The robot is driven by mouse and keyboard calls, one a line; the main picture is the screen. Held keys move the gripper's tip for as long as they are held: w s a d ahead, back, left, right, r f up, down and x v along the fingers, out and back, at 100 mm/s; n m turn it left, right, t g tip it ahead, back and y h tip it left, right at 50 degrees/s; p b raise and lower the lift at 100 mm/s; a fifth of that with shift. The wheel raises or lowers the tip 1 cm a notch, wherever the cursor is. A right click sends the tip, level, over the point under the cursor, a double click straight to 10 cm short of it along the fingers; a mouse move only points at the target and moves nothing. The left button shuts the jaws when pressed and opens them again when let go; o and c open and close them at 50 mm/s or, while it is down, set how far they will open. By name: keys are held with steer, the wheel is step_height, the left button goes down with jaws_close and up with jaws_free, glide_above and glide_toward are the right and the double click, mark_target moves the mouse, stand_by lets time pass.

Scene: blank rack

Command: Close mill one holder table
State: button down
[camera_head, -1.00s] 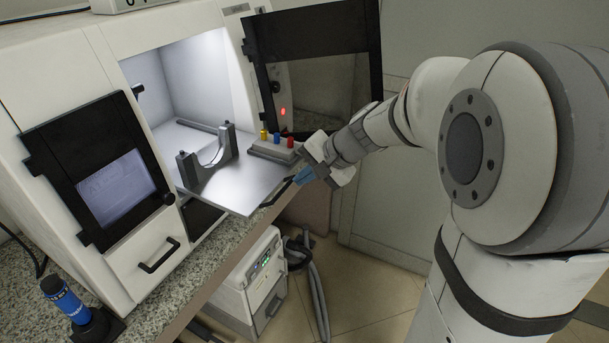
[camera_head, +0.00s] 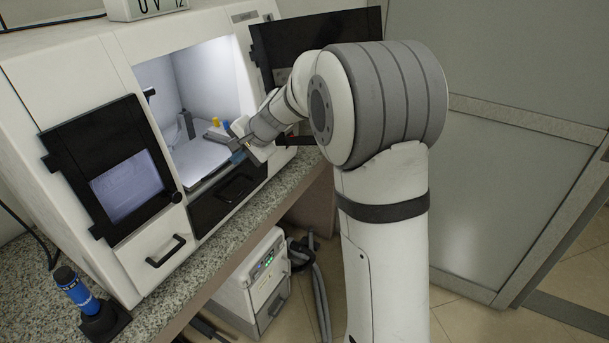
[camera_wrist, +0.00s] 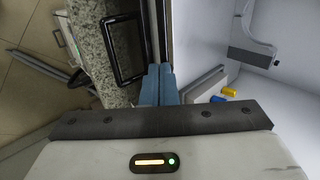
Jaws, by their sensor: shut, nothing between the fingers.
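The mill's holder table (camera_head: 196,165) is a flat light plate inside the lit chamber of the white mill (camera_head: 85,75). Its front edge now lies close to the chamber opening, above a black front panel. A grey upright holder (camera_head: 187,124) stands on it, and also shows in the wrist view (camera_wrist: 250,57). My gripper (camera_head: 236,157) is at the table's front right edge, its blue fingertips together and empty. In the wrist view the blue fingers (camera_wrist: 157,85) point at the table's front edge; I cannot tell whether they touch it. My gripper and arm hide the table's right part.
Yellow and blue pegs (camera_head: 216,121) stand beside my gripper. The mill's dark right door (camera_head: 320,35) is open behind my arm; a left door (camera_head: 110,165) has a window. A black handle (camera_head: 237,187) sits below the table. A blue-bodied tool (camera_head: 75,288) stands on the granite counter.

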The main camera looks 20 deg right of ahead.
steer(key=shift+w+a+p, duration=0.25)
steer(key=shift+w+a, duration=0.5)
steer(key=shift+w, duration=0.2)
steer(key=shift+w+a+p, duration=0.2)
steer(key=shift+w+a, duration=0.5)
steer(key=shift+w, duration=0.2)
steer(key=shift+r, duration=0.1)
steer(key=shift+d, duration=0.1)
steer(key=shift+s+d+b, duration=0.25)
steer(key=shift+s+b, duration=0.05)
steer(key=shift+b, duration=0.05)
steer(key=s+d+f+b+v, duration=0.1)
steer(key=v, duration=1.1)
steer(key=s+d+f+n+g+h, duration=0.1)
steer(key=s+d+f+n+h, duration=0.1)
steer(key=s, duration=0.8)
steer(key=s+d+f+n+g+h, duration=0.1)
steer(key=s+f+n, duration=0.3)
steer(key=s, duration=0.7)
steer(key=s+d+f+n+g+h, duration=0.1)
steer(key=s+d+f+n+h, duration=0.1)
steer(key=s, duration=0.8)
steer(key=shift+s+d+f+n+h+p, duration=0.3)
steer(key=shift+s+d+f+n+p, duration=0.1)
steer(key=shift+d+f+n, duration=0.35)
